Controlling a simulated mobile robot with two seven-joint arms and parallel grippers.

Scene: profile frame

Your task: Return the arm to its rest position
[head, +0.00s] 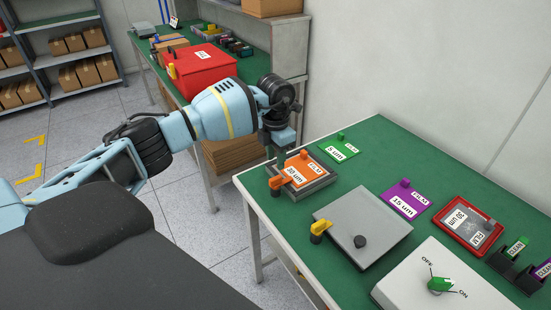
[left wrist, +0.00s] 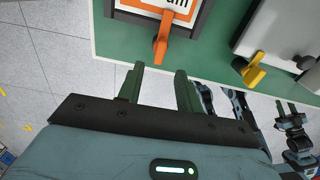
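My left arm reaches in from the left in the head view. Its gripper (head: 279,152) points down at the table's near left corner, beside an orange 20 um plate (head: 299,169) in a dark frame. In the left wrist view the two dark green fingers (left wrist: 159,88) stand apart with nothing between them. The orange handle (left wrist: 162,40) of the plate's frame lies just beyond the fingertips, apart from them. Blue-grey arm parts at the right edge of the left wrist view seem to be my right arm; its finger state is too small to tell.
The green table (head: 365,155) holds a grey lidded box (head: 345,225) with a yellow handle (head: 320,228), a green plate (head: 340,151), a purple plate (head: 405,199), a red-framed plate (head: 468,225) and a white switch box (head: 415,275). A red box (head: 207,72) stands on a bench behind.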

